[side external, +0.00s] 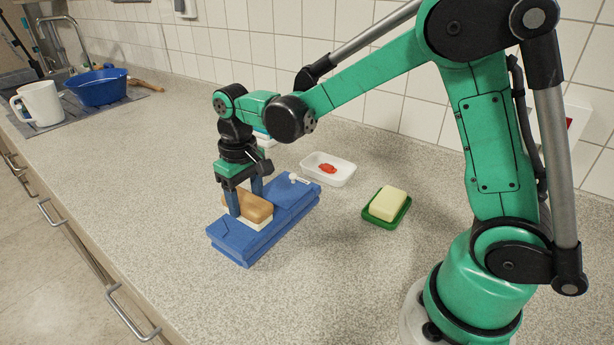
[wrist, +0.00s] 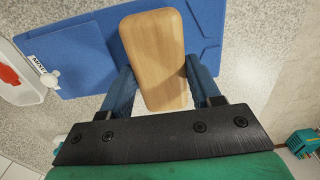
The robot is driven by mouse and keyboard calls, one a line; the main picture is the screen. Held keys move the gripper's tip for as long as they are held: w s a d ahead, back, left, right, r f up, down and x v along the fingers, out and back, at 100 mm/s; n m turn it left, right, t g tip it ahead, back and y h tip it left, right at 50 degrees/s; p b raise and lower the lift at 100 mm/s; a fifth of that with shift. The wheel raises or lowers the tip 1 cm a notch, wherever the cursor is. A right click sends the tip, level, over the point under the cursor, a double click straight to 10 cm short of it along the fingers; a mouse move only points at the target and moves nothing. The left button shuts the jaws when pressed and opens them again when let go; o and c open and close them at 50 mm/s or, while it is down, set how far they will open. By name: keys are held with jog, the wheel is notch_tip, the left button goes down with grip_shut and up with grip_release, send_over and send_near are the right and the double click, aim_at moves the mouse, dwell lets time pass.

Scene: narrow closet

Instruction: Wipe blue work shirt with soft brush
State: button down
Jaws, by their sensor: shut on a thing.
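The blue work shirt (side external: 292,206) lies folded flat on the counter as a long block. It fills the top of the wrist view (wrist: 85,50). The soft brush (side external: 256,206) has a wooden back and a pale bristle side facing down. It rests on or just over the near part of the shirt; I cannot tell how firmly it presses. In the wrist view the brush's wooden back (wrist: 156,60) sits between my fingers. My gripper (side external: 246,204) points down and is shut on the brush, one finger on each side. It also shows in the wrist view (wrist: 166,88).
A white tray (side external: 345,174) with a red item stands behind the shirt. A green dish (side external: 380,219) with a pale yellow block is to the right. A small white-headed object (side external: 293,177) is at the shirt's far end. A blue bowl (side external: 100,92) and white mug (side external: 38,108) stand far left.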

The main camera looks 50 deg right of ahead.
aim_at(264, 208)
jog(key=shift+s+f, duration=0.1)
jog(key=shift+s, duration=1.9)
jog(key=shift+r, duration=4.25)
